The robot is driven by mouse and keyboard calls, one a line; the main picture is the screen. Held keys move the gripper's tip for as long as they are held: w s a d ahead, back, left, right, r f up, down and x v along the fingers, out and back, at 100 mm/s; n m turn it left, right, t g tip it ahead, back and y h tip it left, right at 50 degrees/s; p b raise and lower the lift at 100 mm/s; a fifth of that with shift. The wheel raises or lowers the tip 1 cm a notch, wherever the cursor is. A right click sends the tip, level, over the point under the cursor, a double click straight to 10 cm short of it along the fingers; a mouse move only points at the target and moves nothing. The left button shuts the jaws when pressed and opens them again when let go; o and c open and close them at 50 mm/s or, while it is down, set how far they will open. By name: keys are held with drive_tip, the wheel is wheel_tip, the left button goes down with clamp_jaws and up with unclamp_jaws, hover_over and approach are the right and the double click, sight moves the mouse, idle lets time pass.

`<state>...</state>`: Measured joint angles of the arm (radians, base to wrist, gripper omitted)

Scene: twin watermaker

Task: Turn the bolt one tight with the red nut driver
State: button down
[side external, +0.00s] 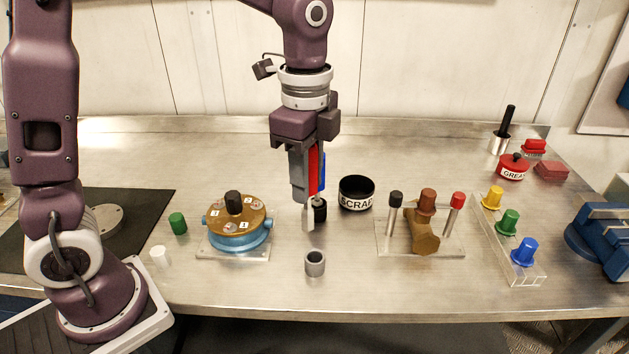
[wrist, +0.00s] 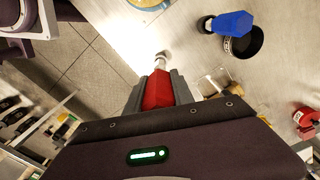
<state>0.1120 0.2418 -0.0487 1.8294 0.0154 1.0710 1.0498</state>
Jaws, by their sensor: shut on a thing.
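My gripper (side external: 308,190) is shut on the red nut driver (side external: 313,170) and holds it upright above the middle of the bench. The driver's red handle (wrist: 157,90) is between the fingers in the wrist view, with its pale metal shaft pointing away. The bolt fixture, a blue round body with a brown disc (side external: 256,221), stands to the left of the gripper on a clear plate. Numbered labels lie on the disc around a black knob (side external: 233,202). Bolt one is too small to make out surely. The wrist view shows only a sliver of the fixture (wrist: 150,3).
A blue-handled driver (wrist: 232,22) stands close behind my gripper, near the black SCRAP cup (side external: 356,193). A grey hollow cylinder (side external: 315,263) stands in front. Green (side external: 178,223) and white (side external: 160,256) pieces stand left of the fixture.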

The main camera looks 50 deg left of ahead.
drive_tip(key=s+a+f+n, duration=0.2)
drive_tip(key=s+a+n, duration=0.6)
drive_tip(key=a+n, duration=0.5)
drive_tip(key=shift+a+f, duration=0.15)
drive_tip(key=shift+a, duration=0.05)
drive_tip(key=shift+s+f, duration=0.15)
drive_tip(key=shift+f, duration=0.9)
idle(0.4)
